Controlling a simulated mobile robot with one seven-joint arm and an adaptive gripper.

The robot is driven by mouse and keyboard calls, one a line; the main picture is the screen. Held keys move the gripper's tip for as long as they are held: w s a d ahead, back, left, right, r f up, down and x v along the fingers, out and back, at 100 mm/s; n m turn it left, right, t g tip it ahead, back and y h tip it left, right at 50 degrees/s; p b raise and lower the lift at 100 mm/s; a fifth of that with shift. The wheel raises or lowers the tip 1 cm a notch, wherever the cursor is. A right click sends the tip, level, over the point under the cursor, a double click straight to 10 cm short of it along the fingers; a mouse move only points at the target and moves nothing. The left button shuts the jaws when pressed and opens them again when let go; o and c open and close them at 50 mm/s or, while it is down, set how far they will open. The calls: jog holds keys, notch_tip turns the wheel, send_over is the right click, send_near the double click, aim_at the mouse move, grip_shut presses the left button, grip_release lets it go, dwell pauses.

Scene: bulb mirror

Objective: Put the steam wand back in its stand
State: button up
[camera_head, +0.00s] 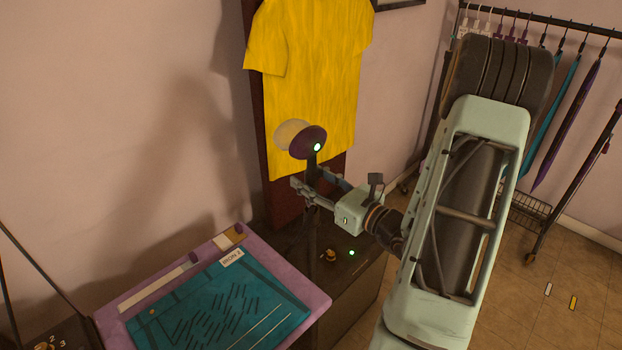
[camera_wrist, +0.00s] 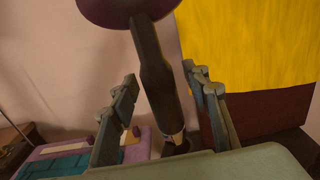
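The steam wand (camera_head: 308,142) stands roughly upright in front of the yellow shirt. Its purple head has a cream face and a lit green light. In the wrist view its dark handle (camera_wrist: 153,65) runs down between my fingers, leaning slightly. My gripper (camera_head: 308,178) is at the handle, just below the head. In the wrist view my gripper (camera_wrist: 160,76) has its fingers apart, one on each side of the handle, with gaps showing. The handle's lower end meets a dark round holder (camera_wrist: 178,146), which looks like the stand; how deep it sits is unclear.
The yellow shirt (camera_head: 318,75) hangs on a dark red board behind the wand. A dark cabinet (camera_head: 355,285) with a knob and green light is below. A purple-edged table with a teal mat (camera_head: 225,305) is front left. A clothes rack (camera_head: 575,25) stands right.

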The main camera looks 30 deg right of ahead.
jog(key=shift+s, duration=0.1)
jog(key=shift+s+d+f, duration=0.1)
jog(key=shift+s+d, duration=0.1)
jog(key=shift+s, duration=0.1)
jog(key=v, duration=1.1)
jog(key=shift+s, duration=0.1)
